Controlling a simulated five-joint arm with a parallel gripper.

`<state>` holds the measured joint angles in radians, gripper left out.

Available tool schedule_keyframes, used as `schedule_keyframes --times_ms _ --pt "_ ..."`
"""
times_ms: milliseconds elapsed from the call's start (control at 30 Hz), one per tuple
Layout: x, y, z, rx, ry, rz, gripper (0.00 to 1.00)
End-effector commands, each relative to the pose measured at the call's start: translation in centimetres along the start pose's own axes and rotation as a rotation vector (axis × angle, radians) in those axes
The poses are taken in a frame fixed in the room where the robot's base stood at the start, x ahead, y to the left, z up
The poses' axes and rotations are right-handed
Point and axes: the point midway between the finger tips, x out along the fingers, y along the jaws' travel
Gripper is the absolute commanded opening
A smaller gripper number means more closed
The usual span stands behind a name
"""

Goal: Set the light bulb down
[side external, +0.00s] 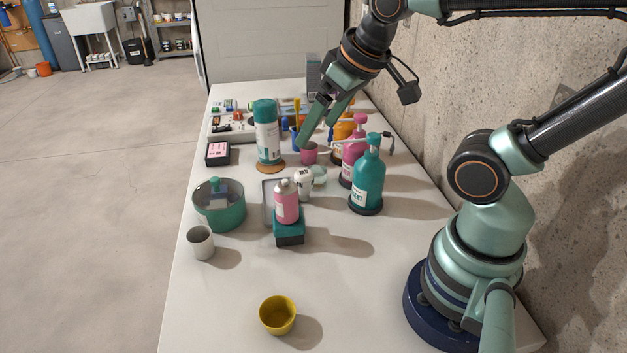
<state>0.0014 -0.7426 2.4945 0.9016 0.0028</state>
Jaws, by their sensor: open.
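My gripper (319,138) points down over the middle of the table, its two green fingers apart and nothing seen held between them. A pink cup (310,154) stands just below the fingertips; I cannot tell whether they touch it. A white rounded thing with dark print (304,184), which looks like the light bulb, is on the table nearer the camera than the gripper, apart from the fingers. A pale, glassy rounded thing (320,173) is right beside it. The pink bottle partly hides the white thing's lower left, and how it rests is unclear.
A pink bottle on a teal box (289,235) stands in front. Teal (367,180) and pink (354,158) pump bottles stand right, a tall teal canister (267,140) left.

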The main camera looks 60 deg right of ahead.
Motion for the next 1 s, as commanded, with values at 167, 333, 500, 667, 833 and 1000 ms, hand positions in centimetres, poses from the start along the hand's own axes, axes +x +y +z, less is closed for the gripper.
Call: schedule_keyframes --times_ms 167,333,500,667,833,1000 --pt "0.0 -0.1 0.1 -0.007 0.004 -0.001 0.93" --pt "0.0 -0.1 0.1 -0.005 0.004 -0.001 0.93" --pt "0.0 0.0 0.0 -0.024 -0.002 0.001 0.93" --pt "0.6 0.6 -0.8 -0.193 -0.048 0.005 0.93" --pt "2.0 1.9 -2.3 -0.528 -0.136 -0.014 0.93" --pt "3.9 3.4 -3.6 -0.878 -0.219 -0.072 0.93"
